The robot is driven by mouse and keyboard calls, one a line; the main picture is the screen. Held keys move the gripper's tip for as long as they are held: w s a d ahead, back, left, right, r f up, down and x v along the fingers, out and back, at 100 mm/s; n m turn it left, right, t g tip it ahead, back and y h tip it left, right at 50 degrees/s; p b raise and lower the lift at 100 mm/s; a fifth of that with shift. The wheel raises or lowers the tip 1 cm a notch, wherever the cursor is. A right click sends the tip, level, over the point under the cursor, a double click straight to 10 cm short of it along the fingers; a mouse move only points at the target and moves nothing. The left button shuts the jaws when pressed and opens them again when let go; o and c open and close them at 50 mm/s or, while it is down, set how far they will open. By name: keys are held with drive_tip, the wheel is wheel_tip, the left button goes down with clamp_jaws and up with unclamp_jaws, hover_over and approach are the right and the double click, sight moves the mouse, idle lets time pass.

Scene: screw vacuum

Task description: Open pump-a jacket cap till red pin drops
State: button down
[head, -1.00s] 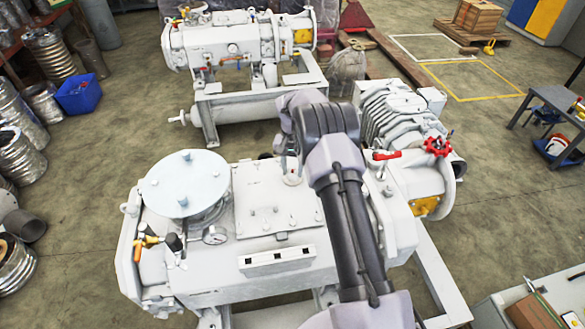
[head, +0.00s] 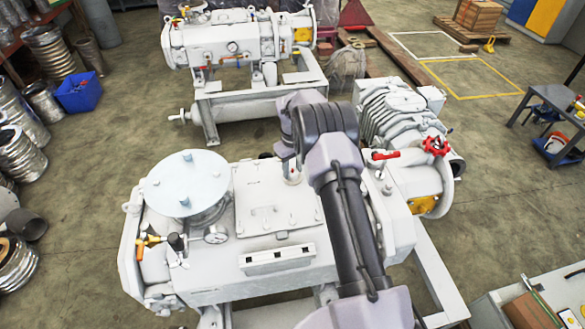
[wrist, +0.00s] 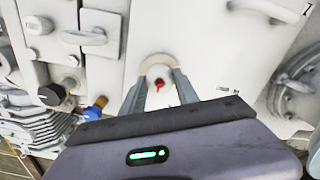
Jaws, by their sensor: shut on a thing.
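The pump's jacket cap (wrist: 158,71) is a small pale round cap on a beige ring, on the white pump casing (wrist: 210,55). A small red pin (wrist: 159,85) shows at its middle in the wrist view. My gripper (wrist: 157,79) has its two grey fingers on either side of the cap and is shut on it. In the head view the cap (head: 292,179) stands on top of the near pump (head: 280,190), just left of my arm. My arm hides much of the fingers there.
A pale round flange cover (head: 187,183), a gauge (head: 215,235) and a bolted plate (head: 268,218) lie left of the cap. A red handwheel (head: 436,147) and red lever (head: 386,155) are to the right. A second pump (head: 240,45) stands behind.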

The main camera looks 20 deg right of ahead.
sight(292, 172)
drive_tip(key=shift+s+f+n, duration=0.15)
drive_tip(key=shift+n, duration=0.35)
drive_tip(key=c, duration=0.9)
unclamp_jaws()
wheel_tip(292, 172, up, 18)
drive_tip(key=p, duration=0.3)
drive_tip(key=shift+f, duration=0.25)
drive_tip(key=shift+r, duration=0.1)
